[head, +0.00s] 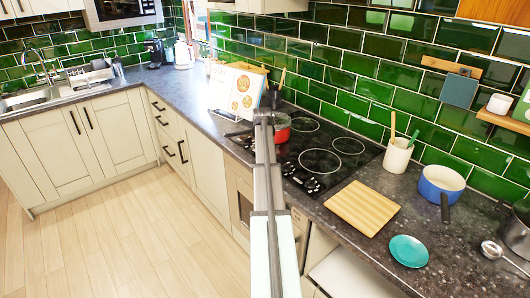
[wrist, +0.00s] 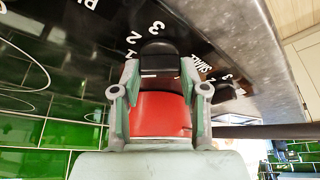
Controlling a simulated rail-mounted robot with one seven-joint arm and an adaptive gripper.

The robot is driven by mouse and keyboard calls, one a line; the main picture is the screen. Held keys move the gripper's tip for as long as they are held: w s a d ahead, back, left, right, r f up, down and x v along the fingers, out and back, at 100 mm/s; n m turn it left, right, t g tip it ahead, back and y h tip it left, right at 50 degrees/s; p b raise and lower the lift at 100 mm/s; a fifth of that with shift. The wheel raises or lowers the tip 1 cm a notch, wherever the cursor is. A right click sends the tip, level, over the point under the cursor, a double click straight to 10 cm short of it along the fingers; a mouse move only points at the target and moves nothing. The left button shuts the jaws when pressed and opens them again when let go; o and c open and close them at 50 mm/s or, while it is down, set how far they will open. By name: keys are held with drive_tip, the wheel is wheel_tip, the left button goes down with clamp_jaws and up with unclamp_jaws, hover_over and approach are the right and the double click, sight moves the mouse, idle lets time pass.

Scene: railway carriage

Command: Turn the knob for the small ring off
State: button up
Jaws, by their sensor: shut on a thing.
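My gripper (head: 263,117) reaches over the front of the black hob (head: 345,163) in the head view. In the wrist view its two fingers (wrist: 158,72) are closed on either side of a black knob (wrist: 157,54). White digits 1, 2 and 3 stand to the left of this knob. A label reading like SMALL, with more digits, is to its right, partly hidden by a finger. I cannot tell which way the knob points. In the head view the gripper hides this knob.
A red pot (head: 281,130) stands on the hob just behind my gripper and shows between the fingers in the wrist view (wrist: 160,115). A cookbook stand (head: 237,90) is left. A wooden board (head: 362,206) and blue pot (head: 441,184) are right.

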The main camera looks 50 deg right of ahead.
drive_tip(key=n, duration=0.2)
drive_tip(key=n+t+y+b, duration=0.1)
drive_tip(key=n, duration=0.1)
drive_tip(key=shift+s+d+f+n, duration=0.1)
drive_tip(key=shift+f+n, duration=0.05)
drive_tip(key=shift+n, duration=0.15)
drive_tip(key=n+t+y+b, duration=0.1)
drive_tip(key=n+y, duration=0.1)
drive_tip(key=n, duration=0.2)
drive_tip(key=shift+n+b, duration=0.35)
drive_tip(key=shift+n, duration=0.05)
drive_tip(key=o, duration=1.1)
drive_tip(key=shift+o, duration=0.2)
drive_tip(key=shift+r, duration=0.25)
drive_tip(key=d+v, duration=0.1)
drive_tip(key=v, duration=1)
drive_tip(key=shift+s+a+r, duration=0.3)
drive_tip(key=shift+a, duration=0.15)
